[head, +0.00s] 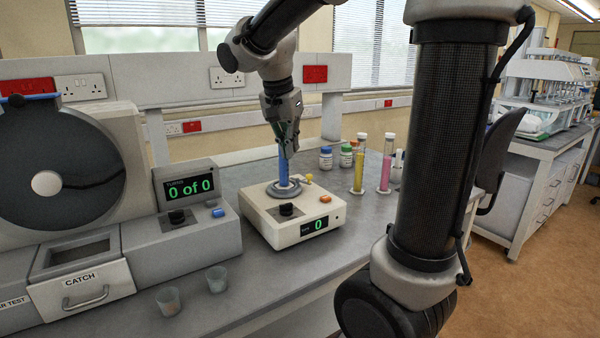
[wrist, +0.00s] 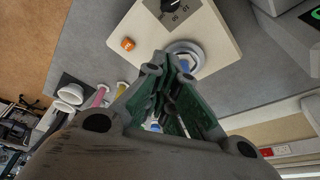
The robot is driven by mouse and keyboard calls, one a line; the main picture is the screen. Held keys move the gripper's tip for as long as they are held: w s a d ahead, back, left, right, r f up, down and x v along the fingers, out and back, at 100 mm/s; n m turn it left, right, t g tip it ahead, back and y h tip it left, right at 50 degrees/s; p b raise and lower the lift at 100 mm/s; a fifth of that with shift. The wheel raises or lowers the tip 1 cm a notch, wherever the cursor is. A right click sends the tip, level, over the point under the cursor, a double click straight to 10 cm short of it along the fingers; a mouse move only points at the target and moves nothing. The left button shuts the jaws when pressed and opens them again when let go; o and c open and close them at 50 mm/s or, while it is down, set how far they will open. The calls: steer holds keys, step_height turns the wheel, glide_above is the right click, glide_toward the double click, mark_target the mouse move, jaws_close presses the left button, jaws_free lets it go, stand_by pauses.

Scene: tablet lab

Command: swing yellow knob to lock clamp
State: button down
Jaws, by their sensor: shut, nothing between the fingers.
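The yellow knob (head: 308,177) is a small piece at the back right of the grey clamp ring (head: 284,189), on top of a cream machine (head: 292,222). A blue tube (head: 283,172) stands upright in the ring. My gripper (head: 290,153) is shut and empty, pointing down just above and beside the tube's upper part; I cannot tell whether it touches it. In the wrist view the fingertips (wrist: 165,60) lie close to the ring (wrist: 197,55), and they partly hide the tube. I cannot make out the yellow knob in the wrist view.
An orange button (head: 325,199) and a black dial (head: 286,210) are on the machine, whose display reads 0. Yellow (head: 359,170) and pink (head: 386,168) cylinders and small bottles stand behind right. Two clear cups (head: 216,279) stand at front left.

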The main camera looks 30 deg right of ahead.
steer(key=x, duration=1)
steer(key=shift+d+f, duration=0.1)
steer(key=shift+w+d+f, duration=0.1)
steer(key=shift+w+d, duration=0.2)
steer(key=shift+d, duration=0.25)
steer(key=shift+w+d+f, duration=0.1)
steer(key=shift+w+d, duration=0.25)
steer(key=shift+d, duration=0.2)
steer(key=shift+w+d, duration=0.35)
steer(key=shift+d, duration=0.2)
